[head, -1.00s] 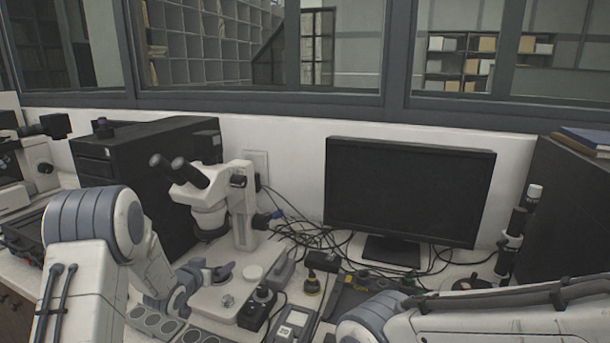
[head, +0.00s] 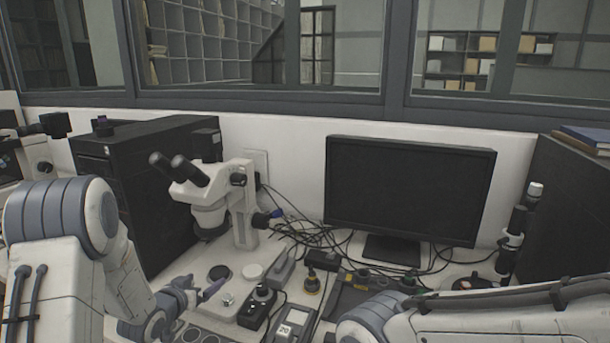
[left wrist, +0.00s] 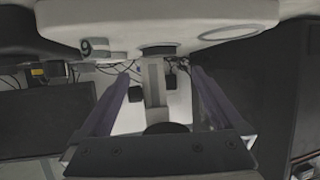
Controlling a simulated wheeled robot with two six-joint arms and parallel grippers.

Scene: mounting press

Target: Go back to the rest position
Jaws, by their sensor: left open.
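My left gripper (head: 207,292) is low over the left part of the bench, in front of the microscope (head: 212,205). Its two purple fingers stand apart in the left wrist view (left wrist: 163,76), with nothing held between them. The white microscope base (head: 205,265) lies just beyond it, with a black disc (head: 218,272), a white disc (head: 252,272) and a small metal piece (head: 227,299) on it. My right arm enters from the lower right; its gripper is out of the picture.
A monitor (head: 410,190) stands at the back, with tangled cables (head: 310,238) beside it. A black cabinet (head: 140,180) is behind the microscope. A control box (head: 258,306) and a handheld meter (head: 290,325) crowd the bench front. A black upright device (head: 514,235) stands at right.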

